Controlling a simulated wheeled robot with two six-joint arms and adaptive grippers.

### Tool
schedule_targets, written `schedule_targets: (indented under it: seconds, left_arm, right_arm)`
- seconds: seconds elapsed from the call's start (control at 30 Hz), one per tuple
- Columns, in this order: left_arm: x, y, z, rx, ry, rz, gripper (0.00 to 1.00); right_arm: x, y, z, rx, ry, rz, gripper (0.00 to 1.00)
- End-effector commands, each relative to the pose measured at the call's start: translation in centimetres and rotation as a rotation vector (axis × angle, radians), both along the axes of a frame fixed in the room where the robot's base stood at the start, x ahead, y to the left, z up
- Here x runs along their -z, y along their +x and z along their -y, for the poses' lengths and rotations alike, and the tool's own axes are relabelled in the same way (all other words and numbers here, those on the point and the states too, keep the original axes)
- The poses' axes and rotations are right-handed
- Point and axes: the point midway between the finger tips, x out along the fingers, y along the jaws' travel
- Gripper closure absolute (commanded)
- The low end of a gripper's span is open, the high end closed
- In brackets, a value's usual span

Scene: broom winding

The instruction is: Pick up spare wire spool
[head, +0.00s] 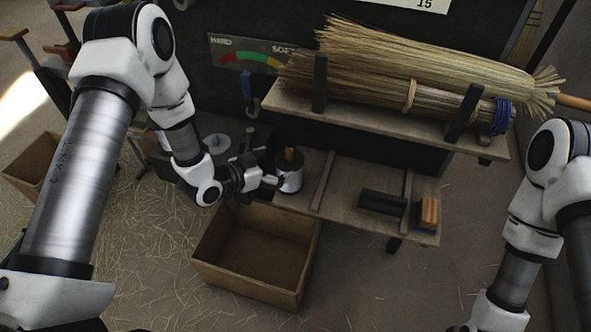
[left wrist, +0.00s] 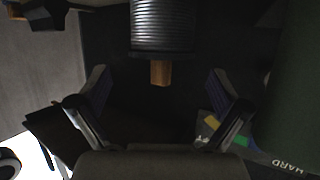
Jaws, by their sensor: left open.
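The spare wire spool (head: 290,181), a grey cylinder with a wooden core on top, stands at the left end of the lower shelf in the head view. In the left wrist view the ribbed grey winding of the spool (left wrist: 163,25) shows at the top centre, with its wooden core (left wrist: 161,73) pointing down the picture. My left gripper (head: 268,180) is just left of the spool, its fingers open. In the left wrist view the fingers stand wide apart, one on each side of the core; contact cannot be told. My right gripper is out of view.
An open, empty cardboard box (head: 207,268) stands on the straw-strewn floor below the gripper. The upper shelf (head: 385,121) holds broom bundles above and right of the spool. A dark block (head: 383,201) and an orange-topped brush (head: 429,213) lie farther right on the lower shelf (head: 335,205).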

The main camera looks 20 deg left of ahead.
Motion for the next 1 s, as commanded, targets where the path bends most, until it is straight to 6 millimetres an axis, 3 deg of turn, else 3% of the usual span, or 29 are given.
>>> schedule_targets:
  seconds: [0.3,0.53,0.57,0.8,1.0]
  left_arm:
    - [2.4,3.9,2.3,0.002,0.000,0.000,0.00]
    - [2.4,4.1,2.4,0.000,0.000,-0.001,0.00]
    - [2.4,4.1,2.4,0.000,0.000,-0.001,0.07]
    - [2.4,4.1,2.4,0.000,0.000,-0.001,0.92]
    - [2.3,4.2,2.3,0.000,-0.001,0.000,0.94]
  right_arm:
    - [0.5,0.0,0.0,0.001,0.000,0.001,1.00]
    - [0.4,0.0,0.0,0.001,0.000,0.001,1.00]
    - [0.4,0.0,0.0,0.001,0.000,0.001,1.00]
    - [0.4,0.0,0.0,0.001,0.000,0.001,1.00]
    - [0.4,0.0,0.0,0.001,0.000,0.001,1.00]
